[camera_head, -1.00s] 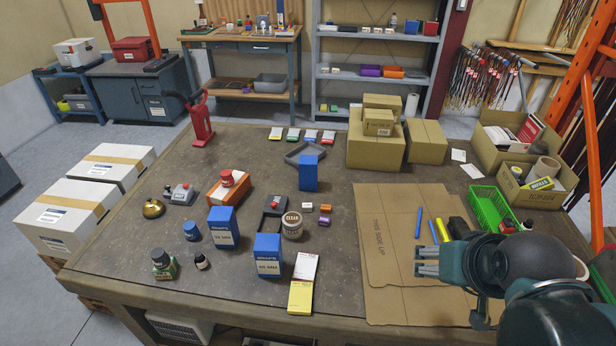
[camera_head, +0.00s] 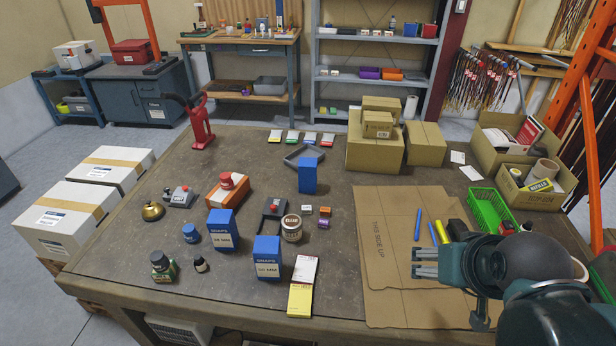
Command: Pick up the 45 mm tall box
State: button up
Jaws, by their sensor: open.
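Three blue boxes stand upright on the brown workbench (camera_head: 345,255). One blue box (camera_head: 223,230) is left of centre, and a second blue box (camera_head: 267,258) is nearer the front; both have pale front labels with print too small to read surely. A third blue box (camera_head: 308,175) stands farther back beside a grey tray, with no label showing. I cannot tell which one is 45 mm tall. My gripper (camera_head: 421,263) is open and empty at the right, over the cardboard sheet, its fingers pointing left, well apart from all three boxes.
An orange box (camera_head: 227,190) is behind. Cardboard cartons (camera_head: 374,153) and a green basket (camera_head: 490,211) are on the right.

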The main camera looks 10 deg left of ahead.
aim_at(307, 168)
jog(key=w+a+r+n+t+p, duration=0.1)
jog(key=w+a+n, duration=0.4)
jog(key=w, duration=0.4)
jog(key=w+a+n+t+h+p, duration=0.1)
jog(key=w+a+n, duration=0.1)
jog(key=w+n, duration=0.55)
jog(key=w+a+r+n+t+p, duration=0.1)
jog(key=w+a+n, duration=0.4)
jog(key=w, duration=0.4)
jog(key=w+a+f+n+t+p, duration=0.1)
jog(key=w+a+f+n, duration=0.2)
jog(key=a+n, duration=0.3)
jog(key=w+a+f+n+t+y+p, duration=0.1)
jog(key=w+a+f+n, duration=0.2)
jog(key=w+a+n, duration=0.3)
jog(key=w+a+f+n+t+p, duration=0.1)
jog(key=w+a+f+n, duration=0.3)
jog(key=a+n, duration=0.3)
jog(key=shift+w+a+y, duration=0.15)
jog(key=shift+a+y, duration=0.25)
jog(key=shift+a, duration=1.35)
jog(key=shift+w+f, duration=0.1)
jog(key=shift+x, duration=1.2)
jog(key=shift+w, duration=0.1)
